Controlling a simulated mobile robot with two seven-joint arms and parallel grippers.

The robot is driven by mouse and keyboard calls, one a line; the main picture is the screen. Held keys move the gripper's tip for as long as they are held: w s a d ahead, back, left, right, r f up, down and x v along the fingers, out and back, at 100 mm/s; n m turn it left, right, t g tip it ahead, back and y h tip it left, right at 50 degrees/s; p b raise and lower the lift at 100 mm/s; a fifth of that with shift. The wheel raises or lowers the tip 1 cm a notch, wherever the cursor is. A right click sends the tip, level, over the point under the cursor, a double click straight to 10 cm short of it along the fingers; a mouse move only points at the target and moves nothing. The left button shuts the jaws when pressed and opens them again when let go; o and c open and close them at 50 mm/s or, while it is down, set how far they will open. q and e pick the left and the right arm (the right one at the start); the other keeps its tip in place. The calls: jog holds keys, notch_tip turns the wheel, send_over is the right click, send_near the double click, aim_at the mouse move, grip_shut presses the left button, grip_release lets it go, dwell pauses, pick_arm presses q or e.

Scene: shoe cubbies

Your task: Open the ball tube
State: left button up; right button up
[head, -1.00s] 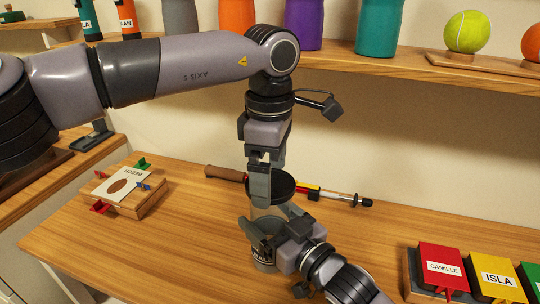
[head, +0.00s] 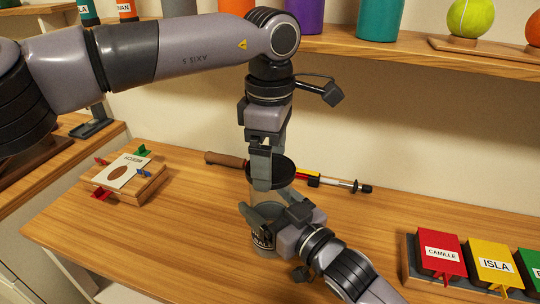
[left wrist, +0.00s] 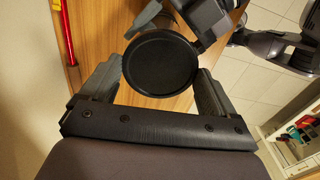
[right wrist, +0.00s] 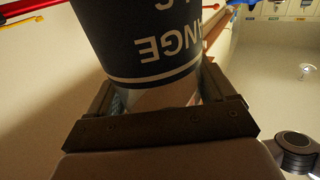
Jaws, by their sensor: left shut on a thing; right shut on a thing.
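The ball tube (head: 263,240) stands upright near the front of the wooden table, clear above a dark label whose lettering is partly hidden. In the right wrist view the label (right wrist: 150,45) fills the top, reading "NGE" upside down. My right gripper (head: 270,214) comes from the lower right and is shut around the tube's body. The round black lid (head: 275,173) is at the tube's top. My left gripper (head: 261,172) points down from above, shut on the lid; in the left wrist view the lid (left wrist: 160,62) sits between its fingers. Whether lid and tube are apart cannot be told.
A brown-handled pump-like tool (head: 226,160) lies behind the tube. A wooden board with colored clips (head: 125,178) is at left. Named boxes, red (head: 441,252) and yellow (head: 494,266), stand at right. A shelf (head: 430,57) runs above the table.

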pick_arm(q)
jog(key=shift+r, duration=0.15)
jog(key=shift+r, duration=0.95)
jog(key=shift+r, duration=0.1)
jog(key=shift+r, duration=1.9)
pick_arm(e)
jog(key=o, duration=1.4)
jog(key=shift+c, duration=0.2)
jog(key=shift+d, duration=0.1)
